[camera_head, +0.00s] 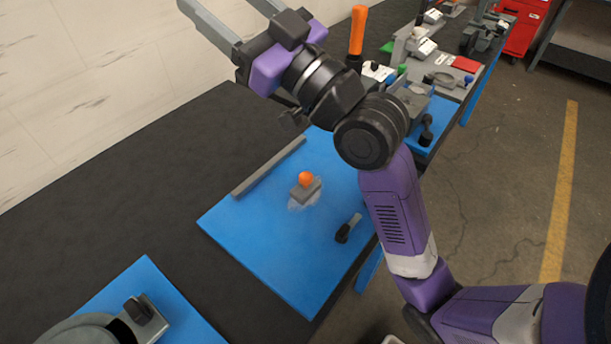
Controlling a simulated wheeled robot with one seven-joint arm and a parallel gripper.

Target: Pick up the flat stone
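A small flat grey piece (309,191) lies on a blue mat (265,245) on the dark bench, with a pale smear around it. An orange ball (305,178) sits on or just behind it. This grey piece may be the flat stone, but I cannot tell for sure. My gripper (226,8) is at the top left, raised and well away from the grey piece. Its two grey fingers are spread apart, and no object shows between them. The fingertips are close to the top edge of the picture.
A grey bar (269,167) lies along the mat's far edge. A black-handled clamp (348,228) is at its right edge. A round grey device (80,332) stands at lower left. An orange-handled tool (357,32) and several fixtures stand farther along the bench.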

